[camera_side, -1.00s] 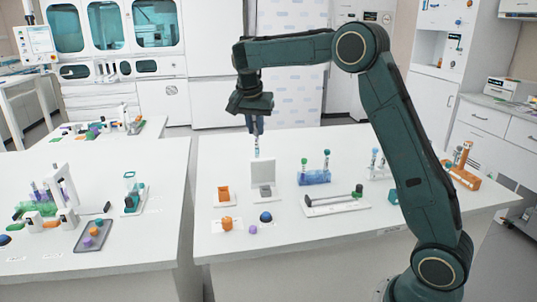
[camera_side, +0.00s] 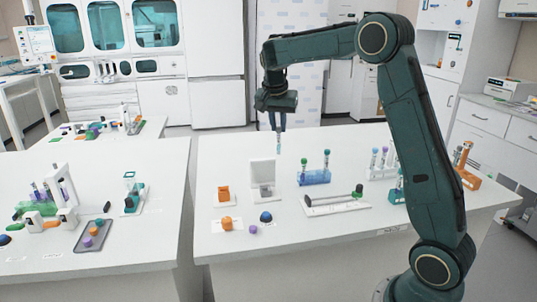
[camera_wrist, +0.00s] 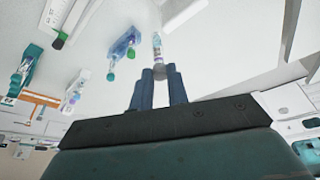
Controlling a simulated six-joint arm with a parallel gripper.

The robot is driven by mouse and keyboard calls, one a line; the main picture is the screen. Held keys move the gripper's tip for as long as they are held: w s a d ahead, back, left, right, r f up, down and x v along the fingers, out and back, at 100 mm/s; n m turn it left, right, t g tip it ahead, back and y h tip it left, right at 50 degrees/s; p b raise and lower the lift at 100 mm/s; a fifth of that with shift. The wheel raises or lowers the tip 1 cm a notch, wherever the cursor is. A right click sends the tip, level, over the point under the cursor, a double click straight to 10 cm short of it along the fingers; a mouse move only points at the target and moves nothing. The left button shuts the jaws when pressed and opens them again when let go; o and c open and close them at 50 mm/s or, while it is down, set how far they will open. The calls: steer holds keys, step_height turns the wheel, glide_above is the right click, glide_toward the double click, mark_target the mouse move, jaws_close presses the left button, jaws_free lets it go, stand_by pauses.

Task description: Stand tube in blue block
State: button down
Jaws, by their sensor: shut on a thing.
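My gripper (camera_side: 277,125) is shut on a clear tube (camera_side: 279,144) with a light blue lower part, which hangs upright above the table. In the wrist view the tube (camera_wrist: 157,48) sticks out from between the dark blue fingers (camera_wrist: 158,75). The blue block (camera_side: 314,178) stands on the table to the right of and below the held tube. It holds two tubes, one with a green cap (camera_side: 304,162) and one with a teal cap (camera_side: 326,153). The blue block also shows in the wrist view (camera_wrist: 124,42), left of the held tube.
A grey block with an upright white panel (camera_side: 262,172) stands left of the blue block. A white base with a dark bar (camera_side: 337,201) lies in front. Orange, purple and blue pieces (camera_side: 265,217) lie at the front left.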

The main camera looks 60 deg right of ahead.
steer(key=shift+s+d, duration=3.95)
steer(key=shift+d, duration=1.55)
step_height(320, 180, down, 6)
steer(key=shift+f, duration=0.25)
steer(key=shift+a+f, duration=0.1)
steer(key=shift+f, duration=2.1)
steer(key=c, duration=1.3)
jaws_free()
